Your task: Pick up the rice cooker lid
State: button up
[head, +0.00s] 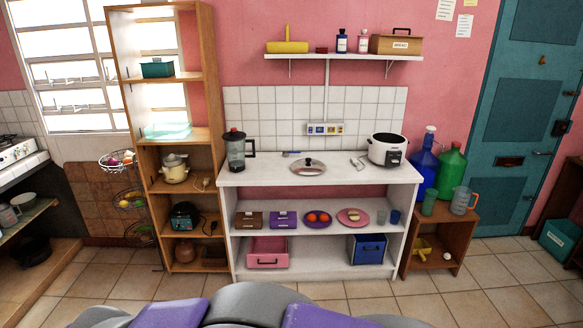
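The rice cooker lid (308,167) is round, with a pale disc and a dark knob on top. It lies flat on the white counter (270,177), near the middle. The rice cooker (389,150) is white with a dark front panel and stands open at the counter's right end. My gripper is not in view. Purple and grey parts at the bottom edge are mine, and they are far from the lid.
A blender (236,151) stands at the counter's left end. A light-coloured utensil (358,162) lies between lid and cooker. A wall shelf (345,57) hangs above. A tall wooden shelf (216,130) stands left, large bottles (451,167) right. The tiled floor (350,296) in front is clear.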

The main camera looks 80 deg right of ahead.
aim_at(307, 166)
jog(key=z, duration=2.75)
jog(key=i+j+z, duration=0.25)
jog(key=i+j, duration=0.75)
jog(key=i, duration=0.45)
jog(key=i+j+z, duration=0.2)
jog(key=i+j, duration=1.1)
jog(key=i, duration=0.1)
